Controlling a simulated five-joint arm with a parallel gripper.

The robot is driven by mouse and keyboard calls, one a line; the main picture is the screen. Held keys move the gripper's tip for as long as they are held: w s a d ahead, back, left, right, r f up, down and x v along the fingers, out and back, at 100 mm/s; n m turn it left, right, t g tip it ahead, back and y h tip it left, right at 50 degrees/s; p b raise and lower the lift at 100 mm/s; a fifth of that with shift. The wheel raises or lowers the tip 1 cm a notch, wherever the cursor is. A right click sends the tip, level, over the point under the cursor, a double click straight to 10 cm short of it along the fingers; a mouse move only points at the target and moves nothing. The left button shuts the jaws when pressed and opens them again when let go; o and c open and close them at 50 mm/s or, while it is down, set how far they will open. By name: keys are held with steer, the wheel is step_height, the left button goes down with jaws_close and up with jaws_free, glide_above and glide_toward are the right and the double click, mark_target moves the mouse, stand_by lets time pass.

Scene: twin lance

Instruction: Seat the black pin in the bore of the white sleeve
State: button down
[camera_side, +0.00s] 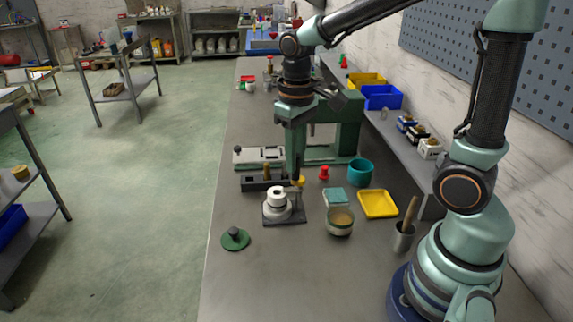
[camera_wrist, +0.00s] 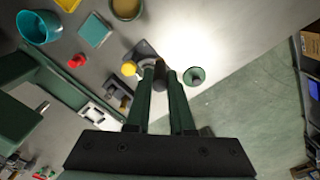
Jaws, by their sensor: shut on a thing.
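The white sleeve (camera_side: 277,202) stands upright on a dark square base (camera_side: 298,216) on the bench, with its bore facing up. My gripper (camera_side: 296,178) points down, just right of the sleeve's top in the side view. In the wrist view my gripper (camera_wrist: 161,72) is shut on the black pin (camera_wrist: 160,80), which shows as a dark shape between the green fingertips. The pin and fingers hide most of the sleeve there, and part of the dark base (camera_wrist: 143,48) shows beyond them. I cannot tell the exact gap between pin and sleeve.
A green disc with a dark knob (camera_side: 235,239) lies left in front. A round tin (camera_side: 339,226), a yellow tray (camera_side: 378,204), a red piece (camera_side: 323,173) and a teal cup (camera_side: 360,173) stand right. Front bench is clear.

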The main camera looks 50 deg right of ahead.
stand_by(0.4)
steer(key=w+d+r+n, duration=0.2)
steer(key=w+r+n, duration=0.5)
steer(key=r, duration=0.2)
step_height(320, 180, down, 20)
steer(key=shift+f, duration=0.1)
stand_by(0.4)
